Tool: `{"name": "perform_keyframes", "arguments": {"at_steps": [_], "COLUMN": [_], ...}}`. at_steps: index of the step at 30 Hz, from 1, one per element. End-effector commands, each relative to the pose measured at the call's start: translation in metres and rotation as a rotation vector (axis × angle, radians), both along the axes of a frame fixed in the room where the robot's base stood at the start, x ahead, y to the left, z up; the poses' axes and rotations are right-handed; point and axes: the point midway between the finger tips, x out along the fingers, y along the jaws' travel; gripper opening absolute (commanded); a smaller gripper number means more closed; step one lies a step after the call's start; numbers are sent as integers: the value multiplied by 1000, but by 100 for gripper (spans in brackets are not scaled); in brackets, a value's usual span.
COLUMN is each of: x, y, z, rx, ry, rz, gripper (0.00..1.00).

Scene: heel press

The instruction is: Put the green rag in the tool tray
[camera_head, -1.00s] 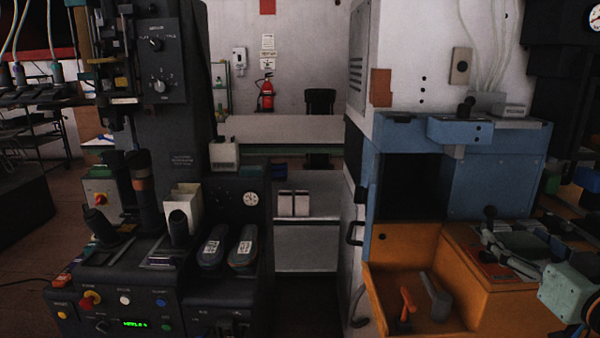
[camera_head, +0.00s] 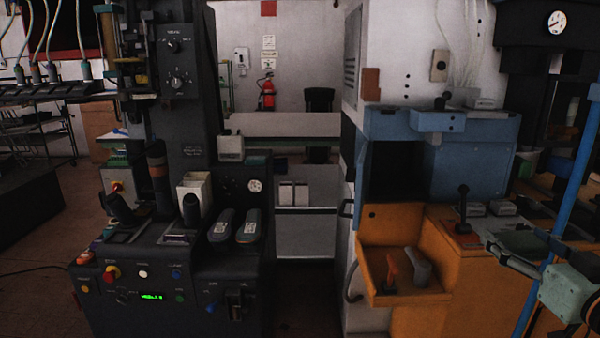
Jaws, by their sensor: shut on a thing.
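My gripper (camera_head: 515,255) is at the right of the head view, its arm coming in from the lower right edge. It is shut on a dull green piece of cloth, the green rag (camera_head: 522,240), which shows dimly between its fingers. The tool tray (camera_head: 371,285) is the orange open bin on the front of the blue and orange machine. An orange-handled tool (camera_head: 391,267) and a grey block-like tool (camera_head: 418,268) are in it. The gripper is to the right of the tray and apart from it, in front of the machine.
A black press with a control panel (camera_head: 150,275) stands at the left, with two dark shoe-like forms (camera_head: 232,226) on it. A black lever (camera_head: 463,210) stands on the orange machine top. A blue post (camera_head: 575,190) rises at the right. A narrow gap separates the machines.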

Motion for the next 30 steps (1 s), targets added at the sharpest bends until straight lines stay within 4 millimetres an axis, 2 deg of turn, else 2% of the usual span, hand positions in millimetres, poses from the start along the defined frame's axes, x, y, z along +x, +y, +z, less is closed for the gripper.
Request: {"name": "perform_keyframes", "arguments": {"at_steps": [1, 8, 14, 21, 30], "x": [0, 33, 68, 109, 142], "y": [0, 22, 49, 90, 145], "z": [0, -12, -31, -66, -120], "rx": [0, 2, 3, 4, 2], "ry": [0, 1, 3, 6, 8], "rz": [0, 44, 81, 100, 95], "gripper": [52, 52, 52, 52, 52]}}
